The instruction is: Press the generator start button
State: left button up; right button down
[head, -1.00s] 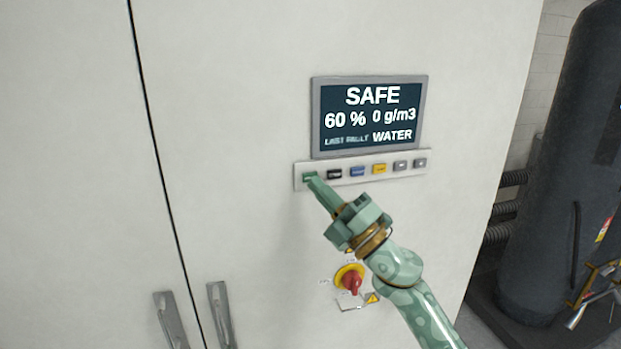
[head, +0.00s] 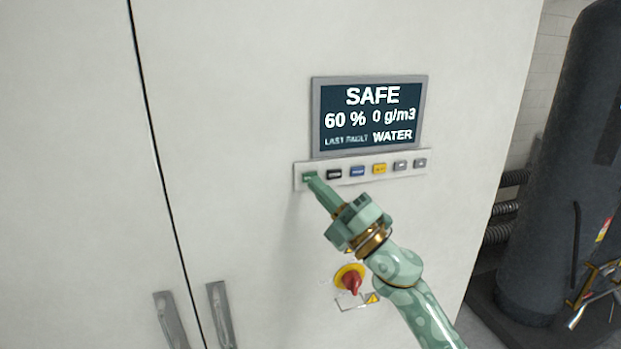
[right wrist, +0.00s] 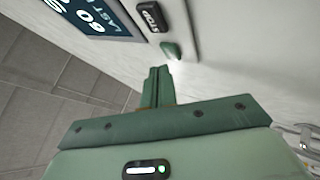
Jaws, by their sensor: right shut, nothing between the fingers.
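The button strip (head: 437,164) runs under the display on the white cabinet. Its leftmost button, the green one (head: 309,175), is partly covered by my right gripper (head: 314,182) in the head view. In the right wrist view the green button (right wrist: 170,49) sits beside a black STOP button (right wrist: 152,17), just beyond the fingertips of my right gripper (right wrist: 158,70). The gripper is shut and empty. I cannot tell whether its tips touch the button. The display (head: 369,116) reads SAFE, 60 %, 0 g/m3, LAST FAULT WATER. My left gripper is out of view.
Two door handles (head: 221,314) are at the lower left. A dark tank (head: 560,180) stands right of the cabinet.

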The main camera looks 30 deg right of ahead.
jog(key=shift+w, duration=0.1)
jog(key=shift+w+d, duration=0.15)
jog(key=shift+w, duration=0.2)
jog(key=shift+w, duration=0.3)
dwell(0.8)
dwell(0.4)
jog(key=shift+s, duration=0.75)
jog(key=shift+s+a+p, duration=0.2)
jog(key=shift+s+a, duration=0.05)
jog(key=shift+s, duration=0.55)
jog(key=shift+s+a+p, duration=0.2)
jog(key=shift+s+p, duration=0.05)
jog(key=shift+s, duration=0.6)
jog(key=shift+s+a+p, duration=0.2)
jog(key=shift+s+a, duration=0.05)
jog(key=shift+s, duration=0.55)
